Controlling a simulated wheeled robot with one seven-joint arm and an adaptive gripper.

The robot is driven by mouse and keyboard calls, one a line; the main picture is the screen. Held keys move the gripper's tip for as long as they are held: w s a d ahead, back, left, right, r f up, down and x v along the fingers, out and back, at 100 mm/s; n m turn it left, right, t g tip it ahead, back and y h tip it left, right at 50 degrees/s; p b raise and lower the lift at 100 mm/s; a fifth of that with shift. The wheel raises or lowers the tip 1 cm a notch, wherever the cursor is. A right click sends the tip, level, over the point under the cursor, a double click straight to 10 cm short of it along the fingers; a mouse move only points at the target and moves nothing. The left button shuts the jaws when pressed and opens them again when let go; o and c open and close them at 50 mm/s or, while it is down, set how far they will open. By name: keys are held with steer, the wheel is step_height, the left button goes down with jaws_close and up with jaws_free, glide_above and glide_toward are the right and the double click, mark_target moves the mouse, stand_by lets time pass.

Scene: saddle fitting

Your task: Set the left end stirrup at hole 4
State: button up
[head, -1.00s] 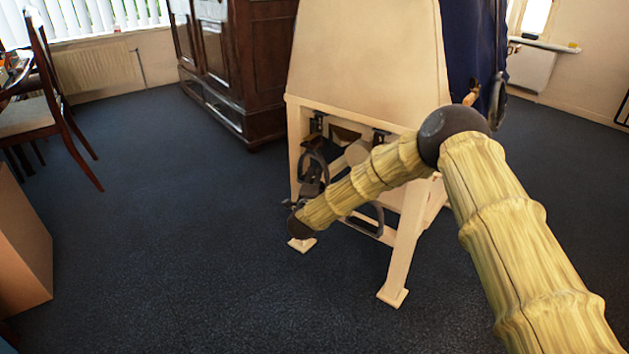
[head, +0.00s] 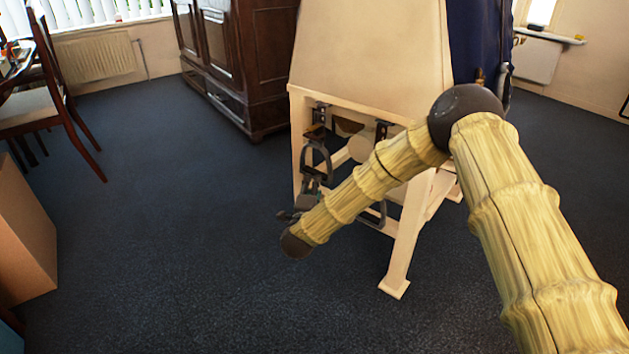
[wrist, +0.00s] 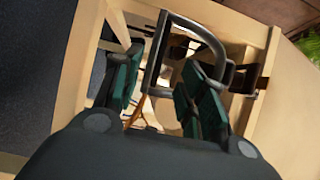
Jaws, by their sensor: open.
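The wooden stand (head: 370,45) has stirrups hanging under its near end. A dark metal left stirrup (head: 318,152) hangs below a dark bracket with holes (head: 320,113). A second stirrup (head: 378,216) is mostly hidden behind my arm. My gripper (head: 308,190) is at the lower part of the left stirrup, partly hidden by my forearm. In the wrist view my gripper (wrist: 160,78) is open, with green-padded fingers on either side of one bar of a grey metal stirrup (wrist: 153,65). I cannot tell whether a finger touches it. The hole numbers are not readable.
The stand's front leg (head: 405,240) and crossbars frame the space around the stirrups. A dark wardrobe (head: 240,60) stands behind to the left. A cardboard box (head: 22,245) and chair (head: 40,110) are at far left. The carpet between is clear.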

steer(key=shift+s+a, duration=0.15)
steer(key=shift+s, duration=0.85)
steer(key=s+d+f+n+g+y+p, duration=0.1)
steer(key=s+d+f+n+g, duration=0.25)
steer(key=s+f, duration=0.4)
steer(key=s+d+f+n+g+y+p, duration=0.1)
steer(key=s+d+f+n+g+y, duration=0.1)
steer(key=s+f+n, duration=0.45)
steer(key=s+d+f+n+g+y+p, duration=0.1)
steer(key=s+d+f+n+g, duration=0.15)
steer(key=s+f, duration=0.65)
steer(key=s+d+n+g+p, duration=0.1)
steer(key=s+d+n+g, duration=0.15)
steer(key=s+d, duration=0.6)
steer(key=s+d+n+g+h+p, duration=0.1)
steer(key=s+d+n+g, duration=0.2)
steer(key=s, duration=1.1)
steer(key=s+d+n+g, duration=0.1)
steer(key=s+d+g, duration=0.4)
steer(key=s, duration=0.7)
step_height(320, 180, up, 37)
steer(key=w+p, duration=0.1)
steer(key=p, duration=3.7)
steer(key=shift+r+t, duration=0.2)
steer(key=shift+t, duration=0.15)
